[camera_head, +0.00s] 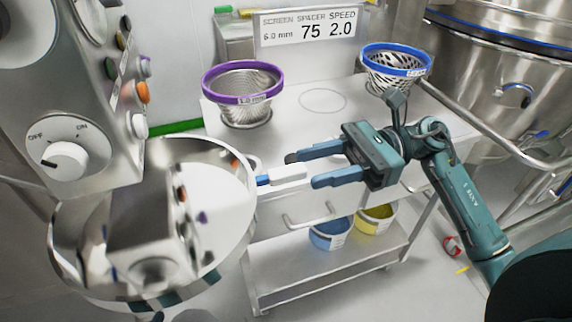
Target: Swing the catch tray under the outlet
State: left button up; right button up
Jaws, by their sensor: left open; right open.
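The catch tray (237,225) appears to be the round, shiny steel pan at the lower left, and its inside mirrors the control panel. A short handle (288,175) with a white grip and a blue part sticks out from its right side. My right gripper (302,170) is teal and comes in from the right. It is open, with one finger above and one below the white grip in the picture; I cannot tell whether they touch it. I cannot make out the outlet. My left gripper is not in view.
A control panel (85,90) with a knob overhangs the pan. Behind stands a white trolley (290,130) with a purple-rimmed screen basket (243,85) and a blue-rimmed one (395,65). Blue (330,235) and yellow (375,223) tubs sit on its lower shelf. A steel vessel (500,60) is at right.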

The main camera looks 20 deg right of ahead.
aim_at(305, 169)
jog(key=shift+s+a+p, duration=0.1)
jog(key=shift+a+p, duration=0.4)
jog(key=shift+a, duration=2.25)
jog(key=shift+c, duration=0.4)
grip_shut()
